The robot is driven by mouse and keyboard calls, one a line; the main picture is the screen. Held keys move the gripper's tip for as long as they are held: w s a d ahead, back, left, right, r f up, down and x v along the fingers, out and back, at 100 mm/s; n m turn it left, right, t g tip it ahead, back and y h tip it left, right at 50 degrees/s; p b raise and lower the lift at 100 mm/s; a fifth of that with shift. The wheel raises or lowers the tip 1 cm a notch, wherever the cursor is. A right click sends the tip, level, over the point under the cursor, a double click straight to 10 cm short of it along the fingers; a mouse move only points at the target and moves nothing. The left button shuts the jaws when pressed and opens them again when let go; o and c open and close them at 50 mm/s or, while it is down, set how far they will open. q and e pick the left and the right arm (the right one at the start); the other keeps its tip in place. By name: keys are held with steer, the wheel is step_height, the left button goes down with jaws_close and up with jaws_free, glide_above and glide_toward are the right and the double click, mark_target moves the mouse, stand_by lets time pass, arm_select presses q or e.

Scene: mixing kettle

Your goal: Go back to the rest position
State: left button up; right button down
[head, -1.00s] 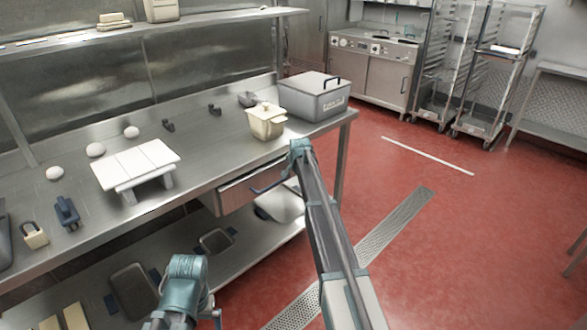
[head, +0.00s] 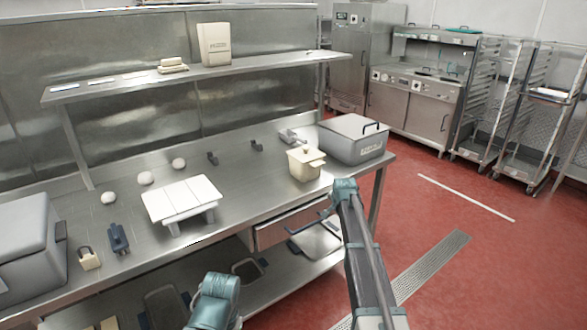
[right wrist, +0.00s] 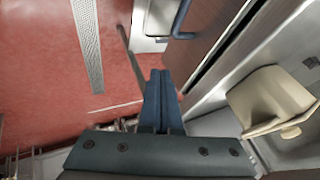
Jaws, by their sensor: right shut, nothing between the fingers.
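My right arm (head: 362,265) reaches up from the bottom of the head view, its teal end in front of the table edge. In the right wrist view, my right gripper (right wrist: 160,76) is shut and empty, with its fingers together. It is apart from the cream pot (head: 304,165), which shows at the right of the wrist view (right wrist: 265,100). My left arm's teal end (head: 215,298) is low in the head view, in front of the lower shelf; its fingers cannot be made out.
The steel table (head: 245,190) holds a white slatted stand (head: 180,199), several white round items and a grey lidded box (head: 352,140). A drawer with a blue handle (right wrist: 181,20) is close to my right gripper. Red floor (head: 480,285) is open at the right.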

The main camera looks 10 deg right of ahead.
steer(key=s+a+f+n+g+y, duration=0.15)
steer(key=s+a+n, duration=0.25)
steer(key=s+a, duration=0.75)
steer(key=s+a+n+g+p, duration=0.1)
steer(key=s+a+n, duration=0.3)
steer(key=s, duration=0.6)
steer(key=s+a+n+g, duration=0.3)
steer(key=s+a+n, duration=0.1)
steer(key=s+a, duration=0.5)
steer(key=s+a+n+g+p, duration=0.1)
steer(key=s+a+n+g, duration=0.1)
steer(key=s+a+n, duration=0.2)
steer(key=s+a, duration=0.3)
steer(key=s, duration=0.4)
steer(key=shift+s+h+p, duration=0.2)
steer(key=shift+h+p, duration=0.15)
